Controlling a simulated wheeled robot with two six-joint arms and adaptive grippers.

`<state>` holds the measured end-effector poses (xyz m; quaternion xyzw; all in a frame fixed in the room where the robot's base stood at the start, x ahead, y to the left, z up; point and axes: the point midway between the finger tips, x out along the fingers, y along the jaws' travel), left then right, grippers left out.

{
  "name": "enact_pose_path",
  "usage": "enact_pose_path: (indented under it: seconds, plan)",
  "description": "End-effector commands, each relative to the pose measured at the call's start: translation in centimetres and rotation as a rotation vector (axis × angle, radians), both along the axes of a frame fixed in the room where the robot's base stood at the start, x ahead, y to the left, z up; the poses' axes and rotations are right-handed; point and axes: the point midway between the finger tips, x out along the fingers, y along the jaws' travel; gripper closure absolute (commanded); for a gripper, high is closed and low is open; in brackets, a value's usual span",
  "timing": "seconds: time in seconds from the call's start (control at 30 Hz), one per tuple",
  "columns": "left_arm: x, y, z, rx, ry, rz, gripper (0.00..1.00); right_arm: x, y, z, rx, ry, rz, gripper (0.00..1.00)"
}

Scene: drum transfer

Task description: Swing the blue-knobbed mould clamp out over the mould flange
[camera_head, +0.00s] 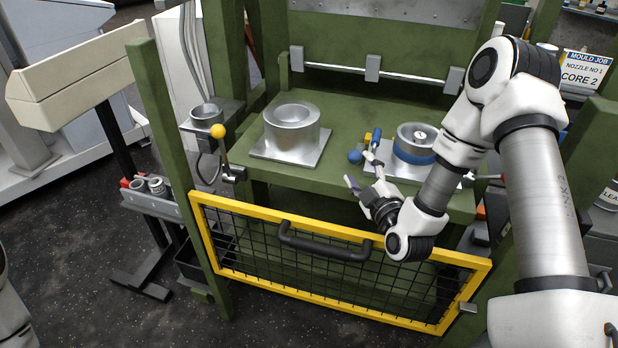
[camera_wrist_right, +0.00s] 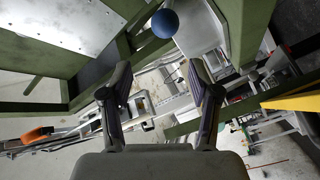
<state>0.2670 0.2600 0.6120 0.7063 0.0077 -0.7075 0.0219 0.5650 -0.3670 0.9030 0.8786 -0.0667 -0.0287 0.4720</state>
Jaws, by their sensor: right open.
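The mould clamp's blue knob (camera_head: 355,157) is a small ball on the green press table, just left of the right-hand mould (camera_head: 417,132), a metal cylinder with a blue band. A blue bar (camera_head: 376,138) stands close behind the knob. The mould's square metal flange plate (camera_head: 408,172) is partly hidden by my right arm. My right gripper (camera_head: 361,171) is open and empty, its fingertips close to the knob. In the right wrist view the blue ball (camera_wrist_right: 165,24) lies above and beyond the gap between the open fingers (camera_wrist_right: 160,78). My left gripper is out of view.
A second metal mould (camera_head: 292,125) stands on its plate to the left. A yellow-framed mesh guard (camera_head: 340,262) with a black handle crosses the front. A yellow-knobbed lever (camera_head: 218,131) is at the left post. The table between the moulds is mostly free.

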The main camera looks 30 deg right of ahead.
Motion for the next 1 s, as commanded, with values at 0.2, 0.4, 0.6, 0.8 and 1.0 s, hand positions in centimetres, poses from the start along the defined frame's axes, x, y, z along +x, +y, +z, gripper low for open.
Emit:
enact_pose_path:
  seconds: [0.2, 0.4, 0.6, 0.8, 1.0]
  plan:
    - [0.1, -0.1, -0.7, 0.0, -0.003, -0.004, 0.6, 1.2, -0.5, -1.5, -0.004, 0.009, -0.005, 0.38]
    - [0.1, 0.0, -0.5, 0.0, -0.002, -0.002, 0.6, 5.1, -1.0, -1.4, -0.005, 0.008, -0.004, 0.38]
    - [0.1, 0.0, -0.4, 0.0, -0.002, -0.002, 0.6, 7.5, -1.4, -1.5, -0.001, 0.01, -0.006, 0.38]
    - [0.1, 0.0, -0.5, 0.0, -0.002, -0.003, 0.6, 7.7, -1.5, -1.5, 0.001, 0.011, -0.005, 0.38]
    - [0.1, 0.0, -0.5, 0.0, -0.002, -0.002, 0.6, 7.7, -1.5, -1.5, 0.0, 0.011, -0.005, 0.95]
